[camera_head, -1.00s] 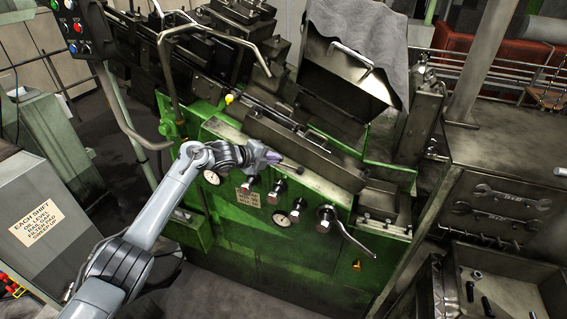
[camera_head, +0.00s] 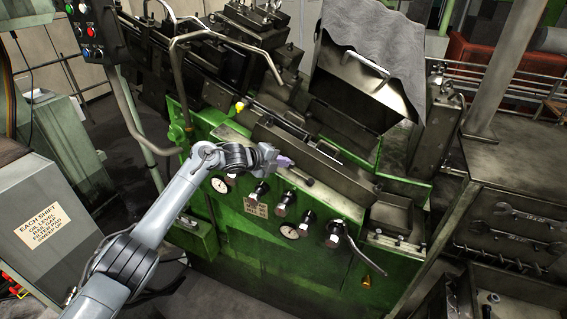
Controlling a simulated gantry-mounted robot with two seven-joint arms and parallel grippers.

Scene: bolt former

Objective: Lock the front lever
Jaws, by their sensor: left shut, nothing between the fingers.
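The green bolt former (camera_head: 260,235) stands in the middle of the view. A crank-like lever (camera_head: 366,256) with a bent grey handle sticks out of the right of its front panel and slants down to the right. A short dark rod end (camera_head: 304,181) shows at the upper edge of the panel. I cannot tell which of the two is the front lever. My left gripper (camera_head: 287,162) is shut and empty, just up and left of the rod end. I cannot tell whether they touch. My right gripper is out of view.
Several round knobs (camera_head: 283,207) and dials (camera_head: 220,184) line the front panel below my left gripper. A bent grey pipe handle (camera_head: 215,40) rises at the upper left. A grey cabinet with a sign (camera_head: 42,225) stands at left, a dark bench with wrenches (camera_head: 515,215) at right.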

